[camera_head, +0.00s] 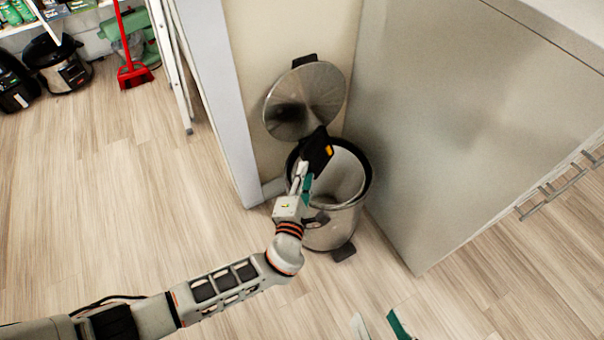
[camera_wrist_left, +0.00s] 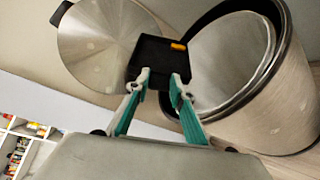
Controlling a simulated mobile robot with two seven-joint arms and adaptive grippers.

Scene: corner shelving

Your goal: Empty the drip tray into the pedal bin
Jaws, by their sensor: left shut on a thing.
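My left gripper (camera_head: 302,182) is shut on the black drip tray (camera_head: 317,150), which has an orange mark. In the left wrist view the tray (camera_wrist_left: 150,58) sits between the fingertips (camera_wrist_left: 160,82). The steel pedal bin (camera_head: 338,228) stands with its round lid (camera_head: 305,100) up. In the head view the tray appears tilted over the left part of the bin's mouth; its exact height above the rim and its contents cannot be told. The wrist view shows the bin's open mouth (camera_wrist_left: 225,60). My right gripper (camera_head: 380,325) shows only its fingertips at the bottom edge, apart and empty.
A large grey cabinet side (camera_head: 470,120) stands close to the right of the bin. A pale wall edge (camera_head: 222,100) is at its left. A red dustpan (camera_head: 134,75) and black cookers (camera_head: 60,65) are at the far left.

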